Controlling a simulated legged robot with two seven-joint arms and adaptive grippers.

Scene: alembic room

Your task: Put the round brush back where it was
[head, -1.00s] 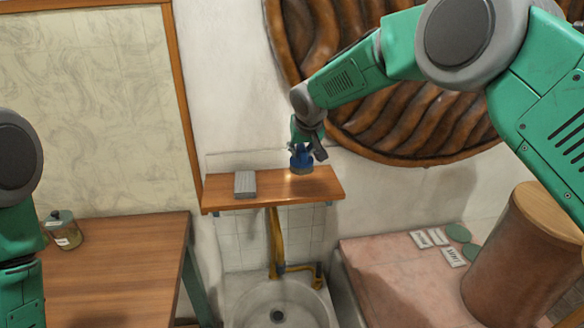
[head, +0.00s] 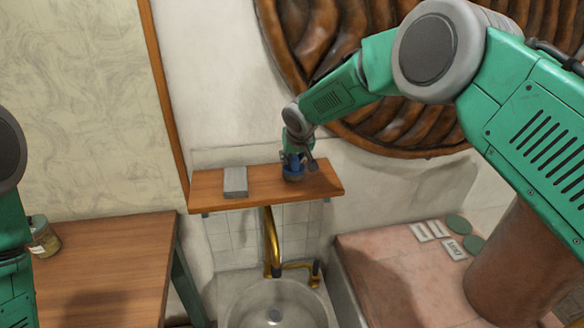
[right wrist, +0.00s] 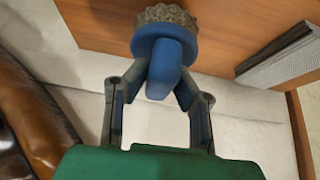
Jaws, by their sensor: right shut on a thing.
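The round brush (right wrist: 160,50) has a blue handle and a ring of grey-brown bristles. My right gripper (right wrist: 160,85) is shut on its blue handle, with the bristles facing away from the palm. In the head view the brush (head: 293,172) is at the wooden shelf (head: 262,188) above the sink, right of the shelf's middle, with my right gripper (head: 296,160) above it. I cannot tell whether the bristles touch the shelf. My left gripper is out of view; only part of my left arm shows at the left edge.
A grey ribbed block (head: 235,181) lies on the shelf, left of the brush. Below are a brass tap (head: 271,240) and a round basin (head: 250,305). A wooden table (head: 105,265) with a jar (head: 42,240) stands left. A large brown ribbed disc (head: 350,75) hangs behind my right arm.

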